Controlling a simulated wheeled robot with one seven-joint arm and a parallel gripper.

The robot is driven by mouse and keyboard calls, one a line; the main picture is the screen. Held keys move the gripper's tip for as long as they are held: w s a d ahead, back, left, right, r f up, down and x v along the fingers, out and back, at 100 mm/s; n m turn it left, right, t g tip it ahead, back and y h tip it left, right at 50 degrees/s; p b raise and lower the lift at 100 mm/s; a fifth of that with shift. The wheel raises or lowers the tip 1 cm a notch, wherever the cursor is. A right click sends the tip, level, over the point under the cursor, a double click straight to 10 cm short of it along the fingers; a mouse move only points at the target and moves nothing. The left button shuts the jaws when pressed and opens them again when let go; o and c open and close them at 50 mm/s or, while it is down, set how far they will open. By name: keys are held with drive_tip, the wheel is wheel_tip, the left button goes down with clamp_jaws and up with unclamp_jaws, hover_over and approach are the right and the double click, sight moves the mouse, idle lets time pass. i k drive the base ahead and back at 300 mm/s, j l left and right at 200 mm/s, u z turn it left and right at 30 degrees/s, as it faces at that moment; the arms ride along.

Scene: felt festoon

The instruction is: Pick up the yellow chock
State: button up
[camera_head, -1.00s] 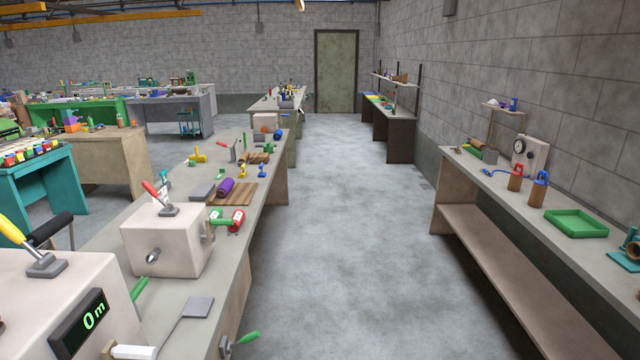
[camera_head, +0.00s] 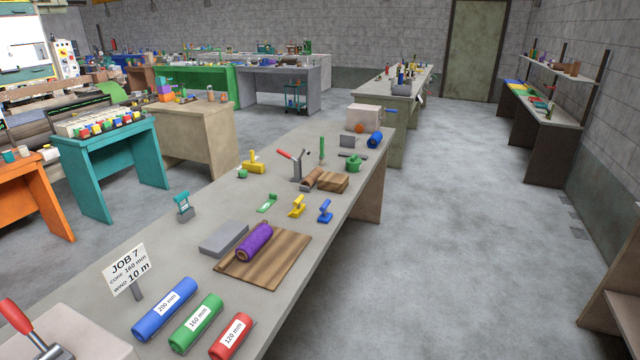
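A small yellow piece (camera_head: 297,207) with a flat foot and an upright part stands on the long grey bench (camera_head: 345,235), between a similar green piece (camera_head: 267,204) and a blue one (camera_head: 325,211). It looks like the yellow chock, though it is too small to be certain. Another yellow object (camera_head: 253,163), bulkier, stands farther back on the left side of the same bench. My gripper is not in view.
A wooden board (camera_head: 283,262) with a purple roll (camera_head: 254,242) and a grey block (camera_head: 223,239) lie in front of the small pieces. Blue, green and red rolls and a JOB 7 sign (camera_head: 125,269) are nearer. The floor right of the bench (camera_head: 470,240) is clear.

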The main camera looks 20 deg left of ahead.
sight(299, 208)
drive_tip(key=i+u, duration=0.5)
drive_tip(key=i+l+u, duration=0.25)
drive_tip(key=i+u, duration=0.2)
drive_tip(key=i+l+u, duration=0.35)
drive_tip(key=u, duration=0.15)
drive_tip(key=i+l+u, duration=0.6)
drive_tip(key=u, duration=0.3)
drive_tip(key=i+l+u, duration=0.1)
drive_tip(key=u, duration=0.35)
drive_tip(key=l+u, duration=0.25)
drive_tip(key=u, duration=0.2)
drive_tip(key=i+l+u, duration=0.1)
drive_tip(key=l+u, duration=0.15)
drive_tip(key=u, duration=0.2)
drive_tip(key=l+u, duration=0.2)
drive_tip(key=u, duration=0.25)
drive_tip(key=l+u, duration=0.2)
drive_tip(key=u, duration=0.25)
drive_tip(key=l+u, duration=0.25)
